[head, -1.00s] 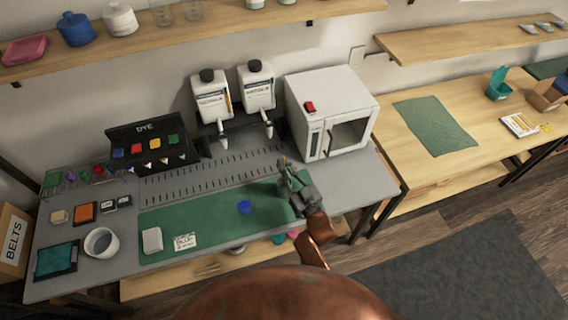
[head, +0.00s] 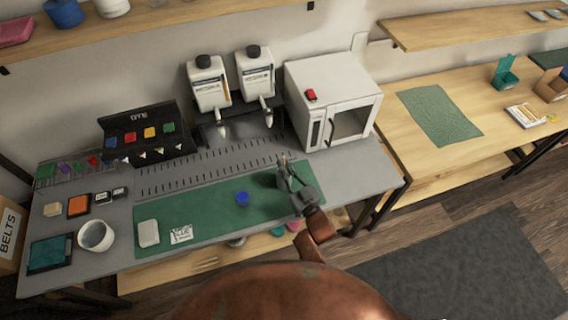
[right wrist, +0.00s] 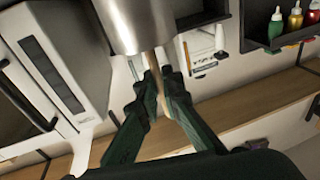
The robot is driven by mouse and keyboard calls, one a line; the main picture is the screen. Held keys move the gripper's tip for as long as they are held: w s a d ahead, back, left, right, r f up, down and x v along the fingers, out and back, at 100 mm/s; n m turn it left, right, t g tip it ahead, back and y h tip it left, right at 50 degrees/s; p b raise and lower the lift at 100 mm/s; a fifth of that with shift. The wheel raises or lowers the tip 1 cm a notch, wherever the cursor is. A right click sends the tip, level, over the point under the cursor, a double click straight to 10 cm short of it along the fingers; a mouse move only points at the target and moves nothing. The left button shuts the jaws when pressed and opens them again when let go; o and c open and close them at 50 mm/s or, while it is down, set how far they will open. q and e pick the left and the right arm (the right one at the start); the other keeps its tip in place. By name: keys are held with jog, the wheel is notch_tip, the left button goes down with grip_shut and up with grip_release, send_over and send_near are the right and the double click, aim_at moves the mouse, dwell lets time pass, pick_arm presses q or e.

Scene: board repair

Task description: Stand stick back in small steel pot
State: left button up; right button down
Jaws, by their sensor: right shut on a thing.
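My right gripper (head: 287,171) is over the right end of the green mat (head: 212,210), in front of the white oven. In the right wrist view its dark green fingers (right wrist: 158,88) are shut on a pale wooden stick (right wrist: 152,62). The stick points up toward a shiny steel cylinder, seemingly the small steel pot (right wrist: 135,20), at the top edge. Stick and pot overlap at the pot's lower rim; I cannot tell whether the stick is inside it. In the head view I cannot make out the pot. My left gripper is not in view.
The white oven (head: 305,80) stands close behind the gripper. Two white dispensers (head: 210,90) and a black dye rack (head: 145,132) are further left. A small blue cup (head: 242,198), a white block (head: 148,233) and a white mug (head: 96,235) stand nearby. The mat's middle is mostly clear.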

jog(key=c, duration=2)
grip_release()
jog(key=v, duration=1.2)
jog(key=shift+s, duration=0.1)
